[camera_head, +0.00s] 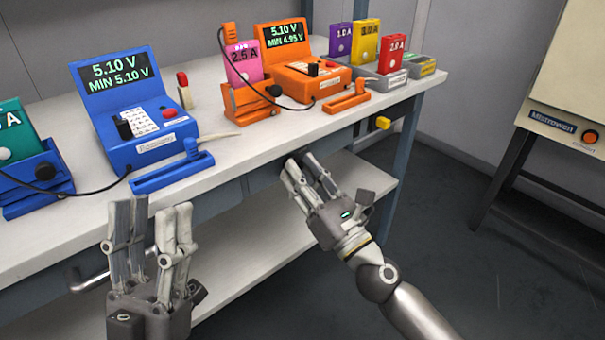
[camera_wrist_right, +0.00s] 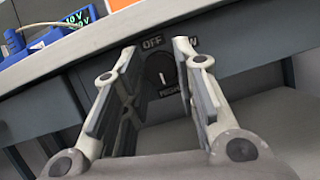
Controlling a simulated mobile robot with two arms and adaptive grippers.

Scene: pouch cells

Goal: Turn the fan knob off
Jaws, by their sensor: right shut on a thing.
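The fan knob (camera_wrist_right: 160,74) is a dark round dial with a white pointer mark, on the front edge of the workbench. OFF is printed above it, HIGH below it, and a partly hidden label is at its upper right. My right gripper (camera_wrist_right: 157,58) has a finger on each side of the knob and is shut on it. In the head view my right gripper (camera_head: 299,166) is at the bench's front edge and hides the knob. My left gripper (camera_head: 155,215) is open and empty, in front of the bench.
The bench top (camera_head: 215,110) holds a blue tester (camera_head: 120,85), an orange tester (camera_head: 300,75) and several coloured pouch cells in holders. A yellow knob (camera_head: 383,123) sticks out at the bench's right front. A lower shelf (camera_head: 260,235) lies below. A cream cabinet (camera_head: 570,70) stands at right.

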